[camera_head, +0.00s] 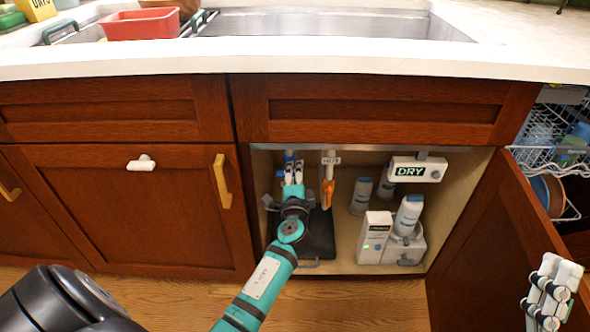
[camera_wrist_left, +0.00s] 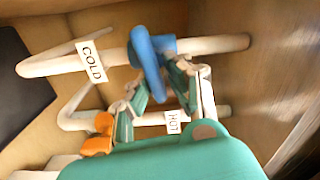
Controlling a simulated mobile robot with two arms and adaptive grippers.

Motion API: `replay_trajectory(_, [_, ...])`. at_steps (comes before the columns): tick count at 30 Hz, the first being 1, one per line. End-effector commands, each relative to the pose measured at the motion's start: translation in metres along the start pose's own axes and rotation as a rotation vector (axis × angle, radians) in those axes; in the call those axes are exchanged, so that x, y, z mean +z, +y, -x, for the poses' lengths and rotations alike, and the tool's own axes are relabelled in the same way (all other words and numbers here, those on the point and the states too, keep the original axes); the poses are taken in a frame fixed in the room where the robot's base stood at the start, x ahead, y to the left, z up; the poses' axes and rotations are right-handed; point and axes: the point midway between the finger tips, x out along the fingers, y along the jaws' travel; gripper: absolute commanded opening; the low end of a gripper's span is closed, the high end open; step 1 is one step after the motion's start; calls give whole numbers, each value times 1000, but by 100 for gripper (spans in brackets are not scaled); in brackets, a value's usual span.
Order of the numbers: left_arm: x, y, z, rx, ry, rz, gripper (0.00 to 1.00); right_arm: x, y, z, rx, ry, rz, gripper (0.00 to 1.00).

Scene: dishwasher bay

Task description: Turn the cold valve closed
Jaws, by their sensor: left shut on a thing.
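The cold valve has a blue handle, which shows at the back left of the open cabinet in the head view (camera_head: 289,156) and large in the left wrist view (camera_wrist_left: 147,58). It sits on a pale pipe (camera_wrist_left: 52,64) tagged COLD. My left gripper (camera_head: 293,172) reaches into the cabinet; in the left wrist view its fingers (camera_wrist_left: 163,80) are on either side of the blue handle and shut on it. The fingers partly hide the handle in the head view. My right gripper is not in view.
The orange hot valve handle (camera_head: 327,192) is close to the right of my left gripper. Bottles (camera_head: 408,215) and a white DRY unit (camera_head: 416,170) are on the cabinet's right. The open door (camera_head: 490,240) bounds the right side; the counter edge (camera_head: 300,62) is above.

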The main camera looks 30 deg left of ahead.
Motion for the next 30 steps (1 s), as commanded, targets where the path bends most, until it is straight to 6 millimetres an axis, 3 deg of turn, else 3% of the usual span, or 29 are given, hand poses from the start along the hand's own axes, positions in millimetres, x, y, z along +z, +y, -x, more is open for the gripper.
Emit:
replay_trajectory(1, [-2, 8, 3, 16, 6, -30, 0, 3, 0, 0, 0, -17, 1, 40])
replay_trajectory(12, [0, 13, 4, 18, 4, -166, 0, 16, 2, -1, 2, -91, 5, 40])
replay_trajectory(27, [0, 14, 4, 19, 2, -182, 0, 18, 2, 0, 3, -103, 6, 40])
replay_trajectory(28, [0, 14, 3, 19, 2, -182, 17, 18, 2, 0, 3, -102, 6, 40])
replay_trajectory(30, [0, 13, 3, 18, 2, -182, 26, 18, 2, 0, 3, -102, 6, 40])
